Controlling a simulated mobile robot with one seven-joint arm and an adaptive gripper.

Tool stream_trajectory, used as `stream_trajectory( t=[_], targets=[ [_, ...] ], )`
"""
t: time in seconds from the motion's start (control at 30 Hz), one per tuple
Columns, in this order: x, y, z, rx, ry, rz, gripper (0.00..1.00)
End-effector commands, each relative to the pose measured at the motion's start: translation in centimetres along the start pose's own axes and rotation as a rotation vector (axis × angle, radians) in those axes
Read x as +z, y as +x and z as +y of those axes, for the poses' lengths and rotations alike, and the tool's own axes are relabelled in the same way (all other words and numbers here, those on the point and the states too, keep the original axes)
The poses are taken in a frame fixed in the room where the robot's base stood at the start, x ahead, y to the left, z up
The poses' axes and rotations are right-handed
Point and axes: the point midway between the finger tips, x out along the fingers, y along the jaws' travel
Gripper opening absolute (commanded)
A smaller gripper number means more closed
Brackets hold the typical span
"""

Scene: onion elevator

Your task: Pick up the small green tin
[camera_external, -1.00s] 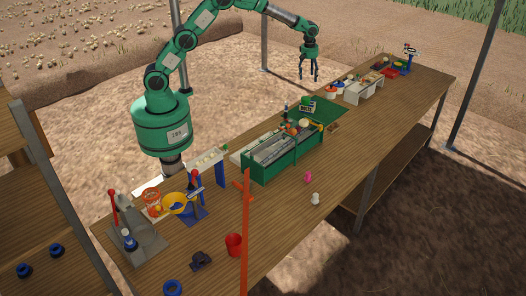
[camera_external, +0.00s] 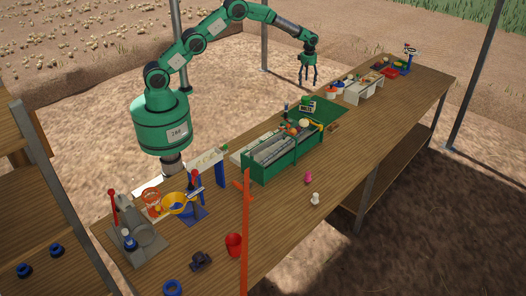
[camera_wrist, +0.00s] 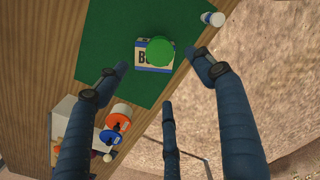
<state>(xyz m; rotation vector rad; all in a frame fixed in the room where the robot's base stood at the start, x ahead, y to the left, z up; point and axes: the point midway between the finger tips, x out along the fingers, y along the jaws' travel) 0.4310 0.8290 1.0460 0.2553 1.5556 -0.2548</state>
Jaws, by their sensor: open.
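A small round green thing (camera_wrist: 160,52), which looks like the green tin, shows in the wrist view against a white and blue lettered box (camera_wrist: 154,68) on the green mat (camera_wrist: 110,45). In the external view a green item with a pale front (camera_external: 308,106) stands on the mat; I cannot separate tin from box there.
A white bottle (camera_wrist: 212,18) stands near the mat's edge. Orange (camera_wrist: 122,113) and blue (camera_wrist: 115,124) spools sit by a white stand. A green sorting trough (camera_external: 284,158) lies in front of the mat on the wooden bench (camera_external: 360,140). The bench's front right is mostly clear.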

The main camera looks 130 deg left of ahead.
Motion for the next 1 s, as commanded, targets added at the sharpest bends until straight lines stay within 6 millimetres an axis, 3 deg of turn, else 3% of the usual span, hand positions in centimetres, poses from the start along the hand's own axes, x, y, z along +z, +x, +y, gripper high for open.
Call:
stream_trajectory(
  t=[0.17,0.6,1.0],
  targets=[
    [0.0,1.1,-0.1,-0.003,0.001,0.000,0.68],
    [0.0,7.2,-0.1,-0.002,0.001,0.000,0.68],
    [0.0,8.6,0.0,0.000,0.001,0.000,0.68]
  ],
)
